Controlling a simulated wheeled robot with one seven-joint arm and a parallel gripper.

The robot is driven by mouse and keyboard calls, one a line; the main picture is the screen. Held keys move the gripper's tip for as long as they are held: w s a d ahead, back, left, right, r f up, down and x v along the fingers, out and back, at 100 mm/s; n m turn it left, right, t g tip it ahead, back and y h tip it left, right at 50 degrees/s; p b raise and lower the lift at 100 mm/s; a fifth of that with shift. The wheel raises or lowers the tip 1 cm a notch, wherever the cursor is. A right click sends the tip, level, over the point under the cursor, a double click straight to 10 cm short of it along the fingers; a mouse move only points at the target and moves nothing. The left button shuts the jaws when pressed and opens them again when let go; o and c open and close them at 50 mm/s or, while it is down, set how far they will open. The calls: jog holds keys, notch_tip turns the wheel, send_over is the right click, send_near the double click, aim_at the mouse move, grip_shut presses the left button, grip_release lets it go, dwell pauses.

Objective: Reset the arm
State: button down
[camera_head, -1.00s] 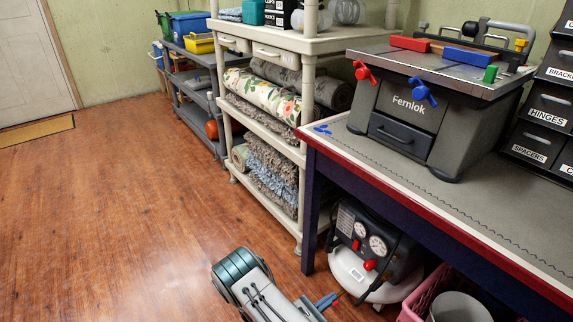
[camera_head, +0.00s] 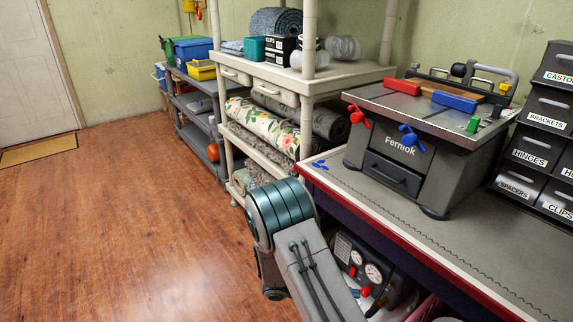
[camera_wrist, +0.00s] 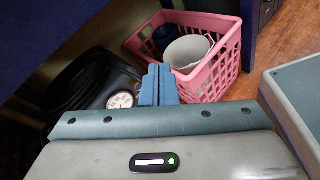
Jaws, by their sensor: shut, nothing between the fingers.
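My arm (camera_head: 290,235) rises in front of the workbench in the head view, its teal joint next to the bench's left corner. The gripper end is hidden in the head view. In the wrist view my gripper (camera_wrist: 158,86) shows as two blue fingers closed together with nothing between them. Beyond the fingertips are a pink crate (camera_wrist: 229,62) and a dark compressor with a white gauge (camera_wrist: 120,100), both under the bench. I cannot tell how far the fingers are from them.
The workbench (camera_head: 420,240) carries a grey Fernlok tool (camera_head: 400,150) and labelled drawers (camera_head: 535,150). A beige shelf (camera_head: 345,75) with rolled rugs stands left of it, close to my arm. A grey shelf (camera_head: 195,95) stands farther back.

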jog(key=s+r+m+y+p, duration=0.4)
jog(key=s+r+y+p, duration=0.1)
jog(key=r, duration=1)
jog(key=s+a+r+m+t+y+p, duration=0.1)
jog(key=s+r+m+y+p, duration=0.4)
jog(key=r, duration=1)
jog(key=s+a+r+m+t+y+p, duration=0.1)
jog(key=s+r+m+y+p, duration=0.3)
jog(key=r, duration=1.1)
jog(key=s+m+p, duration=0.1)
jog(key=s+p, duration=0.2)
jog(key=p, duration=0.3)
jog(key=shift+r+y, duration=0.3)
jog(key=shift+y, duration=0.1)
